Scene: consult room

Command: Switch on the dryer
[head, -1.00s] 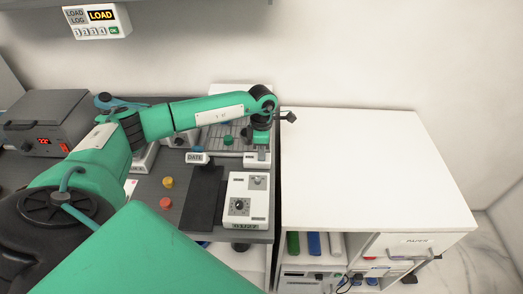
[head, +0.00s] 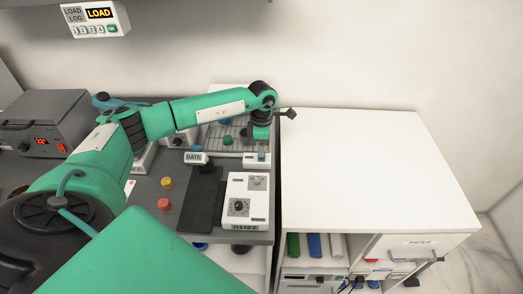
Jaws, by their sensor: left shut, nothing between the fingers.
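No label that I can read says dryer, so I cannot tell which device it is. A white control box (head: 245,200) with a black dial, small controls and a display on its front edge stands at the bench's right end. A small white box (head: 257,160) with a blue part sits behind it, just below my left wrist. A grey lidded device (head: 46,122) with a red display and red button stands at the far left. My left gripper (head: 290,113) is shut and empty, pointing right above the seam between bench and white cabinet. My right gripper is out of view.
Yellow (head: 167,183) and red (head: 163,204) knobs and a dark pad (head: 203,203) are on the bench. The white cabinet top (head: 370,165) is clear. A LOAD panel (head: 97,20) hangs above.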

